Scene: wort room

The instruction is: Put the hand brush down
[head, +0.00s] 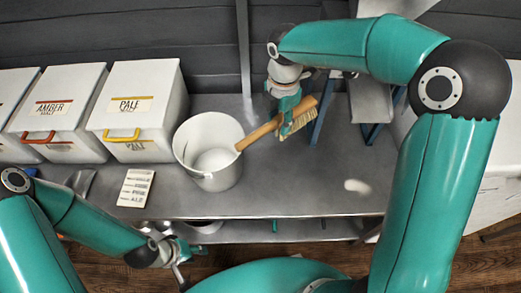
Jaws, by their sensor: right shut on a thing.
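The hand brush (262,132) has a wooden handle and pale bristles. My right gripper (287,124) is shut on it near the bristle end, above the grey bench (290,190). The handle points down-left, and its end overlaps the right rim of the white bucket (209,180) in the picture. I cannot tell whether it touches the rim. Part of the brush is hidden by the gripper. My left gripper (190,266) is empty and open, in front of the bench's front edge.
White bins labelled AMBER (56,108) and PALE (138,105) stand at the back left. A white label card (136,187) lies left of the bucket. Blue trestle legs (320,125) and a grey chute-like part (371,100) stand at the back right. The bench right of the bucket is mostly clear.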

